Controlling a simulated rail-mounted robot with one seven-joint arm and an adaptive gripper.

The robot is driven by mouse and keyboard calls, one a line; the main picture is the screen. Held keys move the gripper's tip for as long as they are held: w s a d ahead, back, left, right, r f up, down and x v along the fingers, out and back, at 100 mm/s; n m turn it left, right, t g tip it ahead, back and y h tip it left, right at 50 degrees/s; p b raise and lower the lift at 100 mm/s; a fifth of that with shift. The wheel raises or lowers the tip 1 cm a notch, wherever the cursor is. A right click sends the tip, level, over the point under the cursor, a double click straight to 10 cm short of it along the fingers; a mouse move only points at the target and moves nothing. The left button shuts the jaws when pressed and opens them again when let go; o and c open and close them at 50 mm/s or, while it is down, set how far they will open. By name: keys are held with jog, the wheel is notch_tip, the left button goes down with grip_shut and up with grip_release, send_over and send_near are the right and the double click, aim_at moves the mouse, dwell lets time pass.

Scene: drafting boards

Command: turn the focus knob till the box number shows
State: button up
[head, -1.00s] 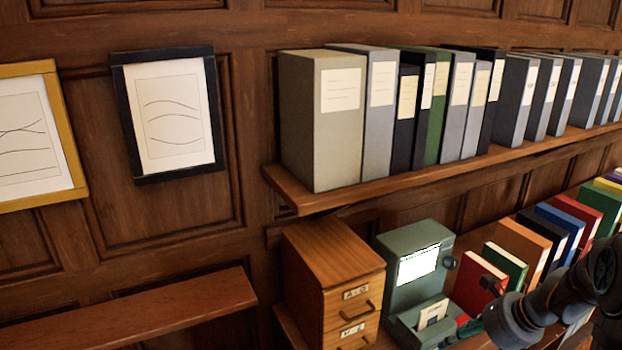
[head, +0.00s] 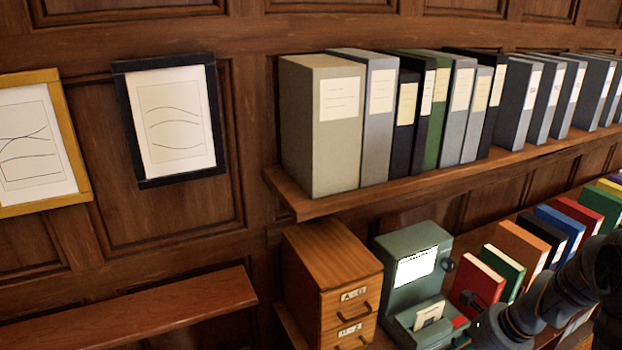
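A grey-green reader box (head: 398,262) stands on the lower shelf in the head view. Its front has a bright white screen (head: 415,267); no number can be made out on it. A dark round knob (head: 448,265) sticks out from its right side, which I take for the focus knob. My gripper (head: 467,318) is at the lower right of the reader, below the knob and apart from it in the picture. Its dark parts overlap the red book behind, and its lower part is near the frame edge. Whether its fingers are open or shut is not clear.
A wooden card cabinet (head: 325,262) stands close to the reader's left. A red book (head: 482,277) and several other coloured books stand to the right. The upper shelf (head: 330,203) with grey and dark box files overhangs behind. A cream card (head: 428,315) sits in the reader's front tray.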

jog(key=shift+s+d+f, duration=0.1)
jog(key=shift+s+d, duration=0.1)
jog(key=shift+s, duration=0.1)
dwell(0.4)
jog(key=s+a+f+n+b, duration=0.7)
jog(key=f+n+b, duration=0.3)
jog(key=f+b, duration=1.9)
jog(key=s+a+f+n+g+b, duration=0.1)
jog(key=s+a+f+n+b, duration=0.6)
jog(key=f+b, duration=2.3)
jog(key=s+a+f+n+b, duration=0.7)
jog(key=f+n+b, duration=0.7)
jog(key=f+b, duration=1.5)
jog(key=a+b, duration=0.2)
jog(key=b, duration=0.1)
jog(key=shift+a+f+g+h, duration=0.25)
jog(key=shift+f+g+h, duration=0.05)
jog(key=shift+f, duration=0.1)
